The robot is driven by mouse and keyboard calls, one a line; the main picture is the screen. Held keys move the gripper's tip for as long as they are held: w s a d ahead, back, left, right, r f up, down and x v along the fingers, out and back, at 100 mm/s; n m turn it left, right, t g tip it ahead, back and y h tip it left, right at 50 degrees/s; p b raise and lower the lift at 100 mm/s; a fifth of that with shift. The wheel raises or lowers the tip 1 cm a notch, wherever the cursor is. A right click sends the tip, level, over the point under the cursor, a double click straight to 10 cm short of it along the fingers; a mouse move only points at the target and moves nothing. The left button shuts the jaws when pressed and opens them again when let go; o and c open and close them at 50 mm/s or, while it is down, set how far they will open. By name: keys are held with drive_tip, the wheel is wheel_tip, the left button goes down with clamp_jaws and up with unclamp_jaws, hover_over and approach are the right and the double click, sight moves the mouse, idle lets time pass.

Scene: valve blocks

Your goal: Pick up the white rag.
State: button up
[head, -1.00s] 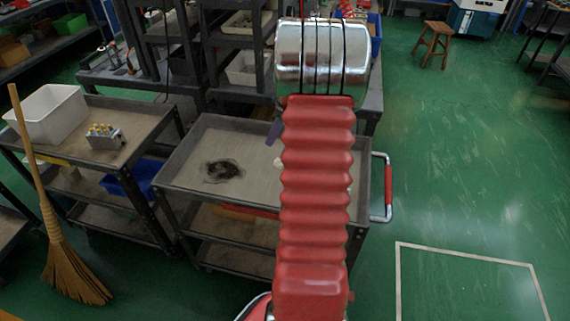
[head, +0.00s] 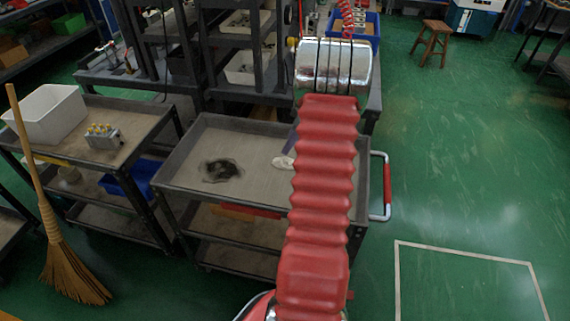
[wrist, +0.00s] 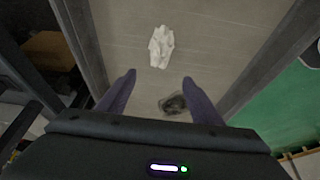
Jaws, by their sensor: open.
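The white rag (wrist: 161,46) lies crumpled on the tray top of the cart (wrist: 225,45). In the wrist view it is ahead of my gripper (wrist: 158,85), beyond the fingertips and apart from them, near the middle between them. In the head view part of the rag (head: 284,162) shows just left of my red arm, on the cart top (head: 225,135). My arm hides the rest of it. A bit of one purple finger shows above the rag there.
A dark stain (head: 221,170) marks the cart top; the tray has raised rims. Left stands another cart with a white bin (head: 48,114) and a valve block (head: 103,136); a broom (head: 65,255) leans by it. Shelving (head: 235,45) stands behind. Green floor at right is open.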

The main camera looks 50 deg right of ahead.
hover_over(279, 157)
drive_tip(key=s, duration=0.3)
drive_tip(key=shift+w+d+f, duration=0.1)
drive_tip(key=shift+w+f, duration=0.05)
drive_tip(key=shift+f, duration=1.15)
drive_tip(key=shift+w+d+f, duration=0.1)
drive_tip(key=shift+f, duration=1.15)
drive_tip(key=shift+x, duration=2.6)
drive_tip(key=shift+d, duration=0.1)
drive_tip(key=shift+c, duration=0.3)
drive_tip(key=c, duration=1.1)
drive_tip(key=shift+c, duration=0.2)
